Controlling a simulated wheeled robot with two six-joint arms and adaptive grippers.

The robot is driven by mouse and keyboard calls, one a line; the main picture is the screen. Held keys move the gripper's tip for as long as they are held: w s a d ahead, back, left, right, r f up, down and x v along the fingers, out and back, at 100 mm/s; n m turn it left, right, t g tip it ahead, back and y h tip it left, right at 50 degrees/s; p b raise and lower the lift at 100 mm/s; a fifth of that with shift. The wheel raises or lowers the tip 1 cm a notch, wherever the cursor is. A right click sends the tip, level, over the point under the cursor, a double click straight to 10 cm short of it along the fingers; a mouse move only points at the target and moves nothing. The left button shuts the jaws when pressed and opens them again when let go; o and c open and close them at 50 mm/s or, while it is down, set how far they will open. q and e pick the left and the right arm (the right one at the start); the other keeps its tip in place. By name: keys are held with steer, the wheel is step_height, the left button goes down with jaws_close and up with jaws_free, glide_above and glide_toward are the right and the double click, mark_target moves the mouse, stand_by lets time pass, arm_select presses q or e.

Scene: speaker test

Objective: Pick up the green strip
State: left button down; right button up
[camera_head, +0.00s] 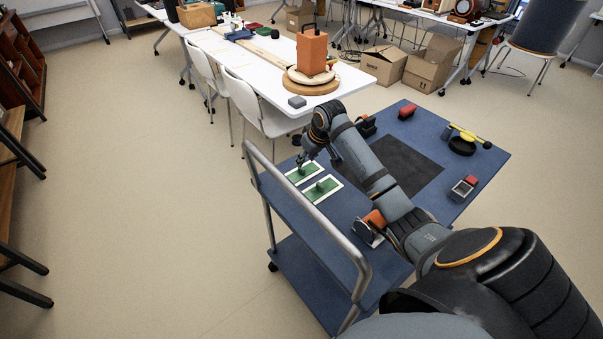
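Two white-rimmed rectangles with green middles lie side by side on the blue top of a cart (345,203): a far one (309,170) and a near one (327,191). A small darker green piece (320,186) shows on the near one. I cannot tell which green part is the strip. My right gripper (301,161) points down at the far rectangle and partly covers it. Its fingers are too small and dark to show whether they are open or touch anything. My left gripper is not in view.
The cart's grey push bar (305,218) rises close to the rectangles. A white table (275,58) with chairs stands behind.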

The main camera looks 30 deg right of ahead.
mark_target(302, 168)
steer(key=x, duration=0.5)
steer(key=shift+s+a+f, duration=0.15)
steer(key=shift+s+a, duration=0.15)
steer(key=shift+s, duration=0.05)
steer(key=shift+c, duration=0.4)
jaws_close()
